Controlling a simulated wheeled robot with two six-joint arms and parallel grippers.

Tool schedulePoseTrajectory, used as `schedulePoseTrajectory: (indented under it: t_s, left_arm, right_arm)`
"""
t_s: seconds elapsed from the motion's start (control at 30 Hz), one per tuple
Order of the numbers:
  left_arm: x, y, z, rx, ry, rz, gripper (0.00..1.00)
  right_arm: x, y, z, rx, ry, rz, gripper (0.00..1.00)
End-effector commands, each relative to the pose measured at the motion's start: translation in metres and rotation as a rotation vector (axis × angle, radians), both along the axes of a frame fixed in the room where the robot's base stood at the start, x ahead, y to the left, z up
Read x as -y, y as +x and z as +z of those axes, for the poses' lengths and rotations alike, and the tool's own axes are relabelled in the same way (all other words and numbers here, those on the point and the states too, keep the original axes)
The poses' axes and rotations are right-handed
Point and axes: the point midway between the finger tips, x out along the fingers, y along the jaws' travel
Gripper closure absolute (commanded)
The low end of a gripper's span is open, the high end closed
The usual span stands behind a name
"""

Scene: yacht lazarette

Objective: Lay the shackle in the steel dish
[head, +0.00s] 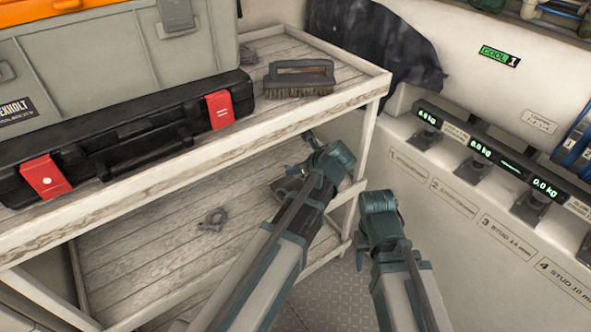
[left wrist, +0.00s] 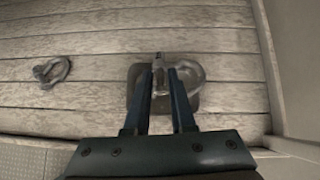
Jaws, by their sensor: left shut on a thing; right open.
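A grey shackle (left wrist: 196,74) is between the two dark fingers of my left gripper (left wrist: 165,85) in the left wrist view, and the fingers are shut on it. It is over the grey steel dish (left wrist: 138,102), a small square plate on the lower plank shelf. I cannot tell whether shackle and dish touch. In the head view my left gripper (head: 298,172) hides most of the dish (head: 284,190), and the held shackle is not clear there. My right gripper (head: 379,228) is open and empty, out beyond the shelf's right end.
A second shackle (head: 213,219) lies on the lower shelf, left of the dish; it also shows in the left wrist view (left wrist: 52,71). The upper shelf holds a brush (head: 298,78) and a black case (head: 130,140). Weighing displays (head: 480,149) line the right wall.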

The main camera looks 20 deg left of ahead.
Motion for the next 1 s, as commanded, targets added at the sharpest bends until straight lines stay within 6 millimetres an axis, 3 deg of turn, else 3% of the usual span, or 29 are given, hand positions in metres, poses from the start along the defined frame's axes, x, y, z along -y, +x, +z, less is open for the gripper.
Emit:
schedulePoseTrajectory:
  t_s: [0.4,0.83,0.87,1.0]
  left_arm:
    - [0.000,0.000,-0.042,0.000,0.000,0.000,1.00]
    - [0.000,0.000,-0.046,0.000,0.000,0.000,1.00]
    - [0.000,0.000,-0.046,0.000,0.000,0.000,0.72]
    - [0.000,0.000,-0.046,0.000,0.000,0.000,0.46]
  right_arm:
    - [0.000,0.000,-0.042,0.001,-0.002,0.004,0.50]
    - [0.000,0.001,-0.046,0.002,-0.001,0.006,0.50]
    - [0.000,0.001,-0.046,0.002,-0.001,0.006,0.50]
    - [0.000,0.001,-0.046,0.002,-0.001,0.006,0.50]
